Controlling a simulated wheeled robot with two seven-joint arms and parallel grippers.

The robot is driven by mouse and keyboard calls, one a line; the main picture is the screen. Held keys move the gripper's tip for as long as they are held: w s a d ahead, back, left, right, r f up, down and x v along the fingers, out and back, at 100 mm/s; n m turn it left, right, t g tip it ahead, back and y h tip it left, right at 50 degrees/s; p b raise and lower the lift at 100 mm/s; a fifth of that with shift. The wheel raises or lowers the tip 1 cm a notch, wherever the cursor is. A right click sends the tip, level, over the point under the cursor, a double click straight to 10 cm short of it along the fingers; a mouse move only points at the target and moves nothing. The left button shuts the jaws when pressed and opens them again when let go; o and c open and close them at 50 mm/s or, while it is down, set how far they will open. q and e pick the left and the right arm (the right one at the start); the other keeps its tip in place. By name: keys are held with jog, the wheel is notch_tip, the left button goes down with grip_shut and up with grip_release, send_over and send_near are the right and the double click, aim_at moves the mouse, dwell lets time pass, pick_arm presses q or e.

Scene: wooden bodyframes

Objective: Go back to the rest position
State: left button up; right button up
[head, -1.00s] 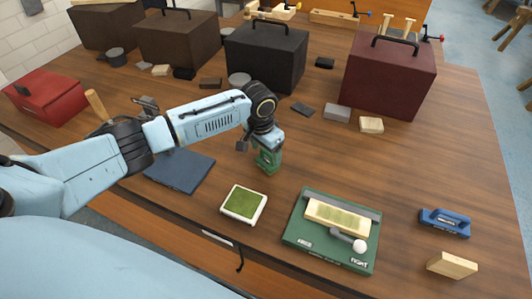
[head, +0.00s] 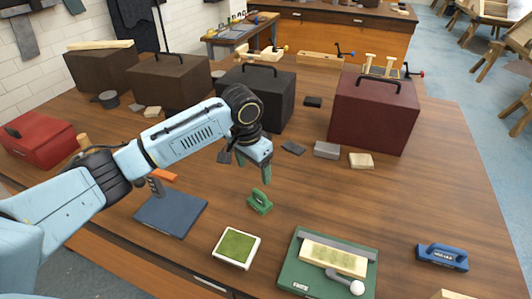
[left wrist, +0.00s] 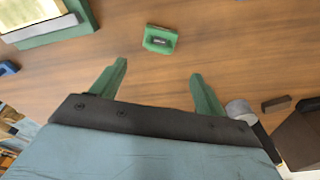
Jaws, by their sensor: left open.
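My left gripper (head: 254,172) is open and empty above the middle of the wooden table. In the left wrist view its two green fingers (left wrist: 158,90) stand wide apart with nothing between them. A small green block with a handle (head: 260,201) sits on the table just below and in front of the gripper, apart from it. It also shows in the left wrist view (left wrist: 160,40), beyond the fingertips. My right gripper is not in view.
A blue mat (head: 171,213), a green pad in a white tray (head: 236,248) and a green board (head: 290,270) lie along the front. A blue-handled tool (head: 442,257) is at right. A red box (head: 38,140) and dark cases, including a maroon one (head: 374,112), stand behind.

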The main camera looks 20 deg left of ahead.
pick_arm(q)
jog(key=shift+d+f, duration=0.1)
